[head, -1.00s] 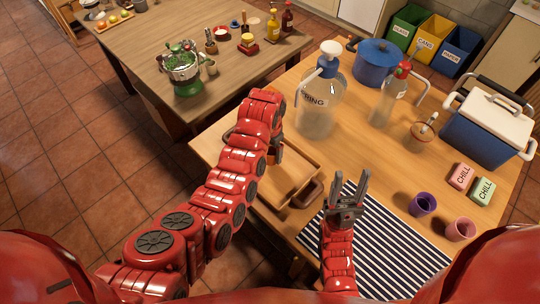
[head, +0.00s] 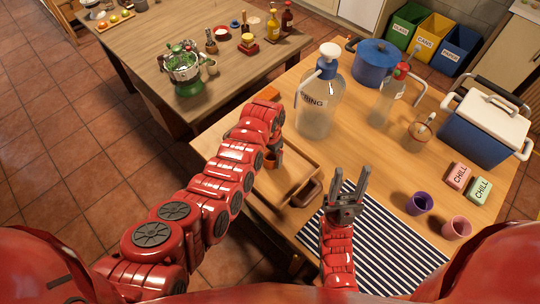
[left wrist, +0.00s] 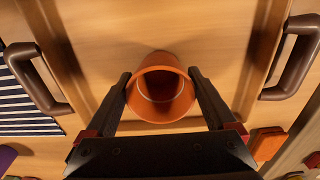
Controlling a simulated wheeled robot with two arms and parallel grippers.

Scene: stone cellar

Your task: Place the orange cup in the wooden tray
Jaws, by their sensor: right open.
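The orange cup (head: 274,161) shows partly behind my left gripper (head: 266,153) in the head view. In the left wrist view the cup (left wrist: 160,92) sits between the two fingers of my left gripper (left wrist: 159,78), which press on its sides. The wooden tray (head: 292,178), with brown handles, lies below; its floor (left wrist: 110,22) fills much of the left wrist view. The cup is over the tray near one wall; I cannot tell whether its base touches the floor. My right gripper (head: 349,192) is open and empty above the striped mat (head: 385,232).
A large clear pump bottle (head: 318,105) stands just beyond the tray. A blue pot (head: 374,62), a spray bottle (head: 391,100) and a cooler (head: 485,128) stand further off. Purple (head: 418,203) and pink (head: 456,228) cups are at right. An orange block (head: 267,94) lies beyond my left wrist.

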